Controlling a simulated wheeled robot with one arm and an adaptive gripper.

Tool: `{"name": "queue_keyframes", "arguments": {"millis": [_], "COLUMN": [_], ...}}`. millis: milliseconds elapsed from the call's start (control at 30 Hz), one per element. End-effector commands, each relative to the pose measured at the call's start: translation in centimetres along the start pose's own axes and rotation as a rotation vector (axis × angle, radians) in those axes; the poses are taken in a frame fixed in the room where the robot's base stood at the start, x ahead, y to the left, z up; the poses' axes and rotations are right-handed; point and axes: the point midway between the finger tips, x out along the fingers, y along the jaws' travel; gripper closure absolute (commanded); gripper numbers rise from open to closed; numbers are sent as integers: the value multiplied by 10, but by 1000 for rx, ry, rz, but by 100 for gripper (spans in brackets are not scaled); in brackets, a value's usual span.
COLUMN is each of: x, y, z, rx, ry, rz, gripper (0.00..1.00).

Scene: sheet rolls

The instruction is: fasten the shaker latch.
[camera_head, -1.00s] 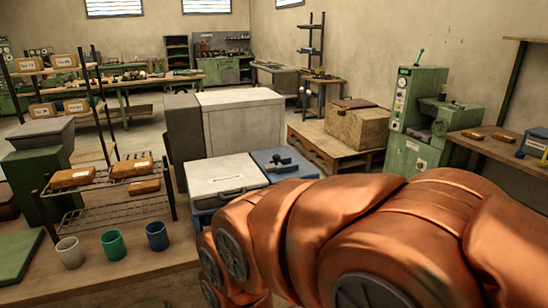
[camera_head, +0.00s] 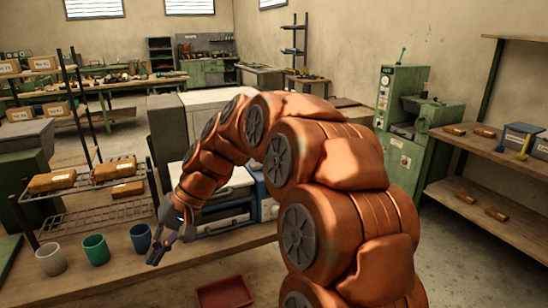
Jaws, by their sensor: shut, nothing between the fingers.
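A blue unit with a pale lid (camera_head: 236,182) stands on the bench in the middle, probably the shaker. My arm covers much of it. I cannot make out a latch on it or tell its state. A blue box (camera_head: 268,208) beside it on the right is also mostly hidden behind my arm. My gripper (camera_head: 158,255) is shut and empty, pointing down over the bench just right of the blue cup and left of the blue unit.
A white cup (camera_head: 51,259), a green cup (camera_head: 96,249) and a blue cup (camera_head: 141,238) stand in a row on the left. Behind them is a wire rack (camera_head: 90,208) with orange-brown packages. A red tray (camera_head: 224,292) lies low at the front. A green machine (camera_head: 400,120) stands right.

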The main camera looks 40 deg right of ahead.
Motion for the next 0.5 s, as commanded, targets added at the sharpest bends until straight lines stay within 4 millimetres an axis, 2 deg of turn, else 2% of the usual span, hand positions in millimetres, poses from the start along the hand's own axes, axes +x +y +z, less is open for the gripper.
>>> {"name": "queue_keyframes", "arguments": {"millis": [33,167,267,367,500], "x": [-8,-33,-55,-81,-122], "y": [2,8,20,39,76], "z": [-23,-75,-114,-152,-200], "rx": [24,75,110,146,191], "ry": [25,93,151,219,324], "rz": [-46,-160,-244,-323,-423], "gripper": [100,100,100,100,100]}}
